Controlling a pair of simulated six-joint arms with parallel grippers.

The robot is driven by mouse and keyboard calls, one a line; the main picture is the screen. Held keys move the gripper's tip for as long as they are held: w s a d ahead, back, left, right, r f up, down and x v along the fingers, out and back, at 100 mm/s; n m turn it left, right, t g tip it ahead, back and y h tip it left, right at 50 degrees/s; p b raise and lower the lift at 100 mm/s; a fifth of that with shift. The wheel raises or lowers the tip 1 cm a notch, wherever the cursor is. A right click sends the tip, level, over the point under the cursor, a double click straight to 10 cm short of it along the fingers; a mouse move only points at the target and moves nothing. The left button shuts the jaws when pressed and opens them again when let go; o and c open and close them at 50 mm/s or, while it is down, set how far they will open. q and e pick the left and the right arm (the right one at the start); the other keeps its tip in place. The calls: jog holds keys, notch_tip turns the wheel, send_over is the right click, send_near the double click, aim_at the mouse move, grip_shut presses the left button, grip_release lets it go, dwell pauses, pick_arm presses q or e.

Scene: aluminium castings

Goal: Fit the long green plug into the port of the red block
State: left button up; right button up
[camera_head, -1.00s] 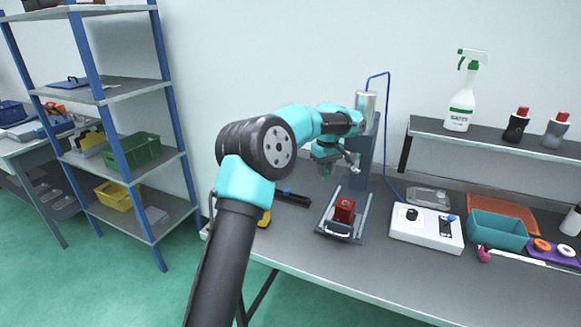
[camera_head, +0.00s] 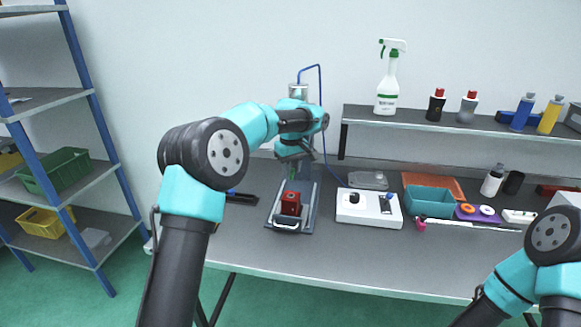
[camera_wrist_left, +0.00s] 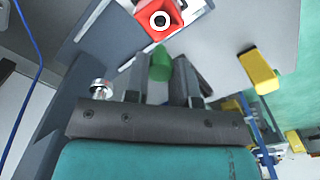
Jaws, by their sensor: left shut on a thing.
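The red block (camera_head: 291,204) sits on a grey fixture plate (camera_head: 275,226) on the bench. In the left wrist view the red block (camera_wrist_left: 174,9) shows its round port, a white ring with a dark centre, near the top edge. My left gripper (camera_head: 293,166) is above and slightly behind the block. It is shut on the green plug (camera_wrist_left: 161,66), which sticks out between the fingers, apart from the port. The plug's hidden length cannot be told. My right arm shows at the lower right, but its gripper is out of view.
A grey column (camera_head: 304,178) with a metal cylinder stands behind the fixture. Right of it are a white control box (camera_head: 368,208), a teal bin (camera_head: 429,203) and an orange tray (camera_head: 433,184). A black tool lies to the left. The bench front is clear.

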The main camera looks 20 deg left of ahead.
aim_at(291, 179)
pick_arm(q)
jog(key=shift+f, duration=2.7)
jog(key=shift+f, duration=1.2)
jog(key=o, duration=1)
jog(key=shift+c, duration=0.2)
notch_tip(291, 179, up, 18)
jog(key=shift+f, duration=0.25)
